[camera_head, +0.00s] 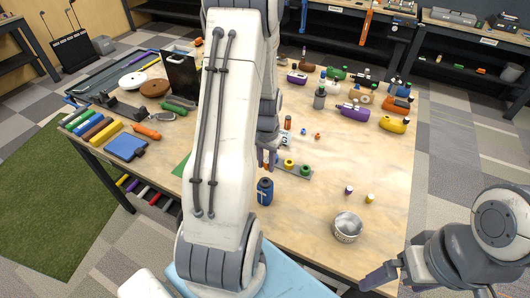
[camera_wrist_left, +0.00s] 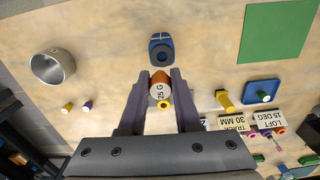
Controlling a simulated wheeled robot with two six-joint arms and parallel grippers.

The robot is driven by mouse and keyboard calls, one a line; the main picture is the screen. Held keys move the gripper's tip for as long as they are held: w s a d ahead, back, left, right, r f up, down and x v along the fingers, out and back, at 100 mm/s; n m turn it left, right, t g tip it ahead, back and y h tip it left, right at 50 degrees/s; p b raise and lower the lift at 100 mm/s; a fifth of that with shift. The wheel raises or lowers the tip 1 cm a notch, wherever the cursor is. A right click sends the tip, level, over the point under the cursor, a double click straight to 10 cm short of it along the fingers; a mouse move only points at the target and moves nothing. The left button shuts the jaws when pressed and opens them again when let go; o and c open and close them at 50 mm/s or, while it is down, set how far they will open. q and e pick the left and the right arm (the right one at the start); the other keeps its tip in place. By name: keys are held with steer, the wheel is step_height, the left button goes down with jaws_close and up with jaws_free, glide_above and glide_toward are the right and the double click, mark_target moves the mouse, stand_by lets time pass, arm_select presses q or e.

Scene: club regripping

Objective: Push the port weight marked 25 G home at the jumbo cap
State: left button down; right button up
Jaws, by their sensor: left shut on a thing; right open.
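My left gripper (camera_wrist_left: 160,86) is shut on the port weight marked 25 G (camera_wrist_left: 158,92), a short cylinder with an orange-brown end, a white label and a yellow end. In the head view my left gripper (camera_head: 267,160) hangs over the table, partly behind my arm. A blue piece with a dark round opening, likely the jumbo cap (camera_wrist_left: 162,50), stands just beyond the fingertips; a gap shows between it and the weight. It also shows in the head view (camera_head: 265,190), upright. My right gripper (camera_head: 380,278) is open at the lower right, away from these.
A metal cup (camera_head: 347,227) and two small purple and yellow pieces (camera_head: 359,194) stand to the right. The table's right front is mostly clear.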

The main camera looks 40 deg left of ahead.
mark_target(265, 185)
arm_select(q)
steer(key=shift+s+a+r, duration=0.15)
steer(key=shift+a, duration=0.05)
steer(key=shift+s, duration=0.1)
steer(key=shift+f, duration=0.35)
step_height(265, 185, down, 5)
steer(key=b, duration=0.4)
steer(key=shift+f+b, duration=0.15)
steer(key=shift+b, duration=0.15)
steer(key=shift+d+p, duration=0.1)
steer(key=shift+p, duration=0.2)
stand_by(1.1)
steer(key=shift+f+b, duration=0.65)
steer(key=shift+f, duration=0.1)
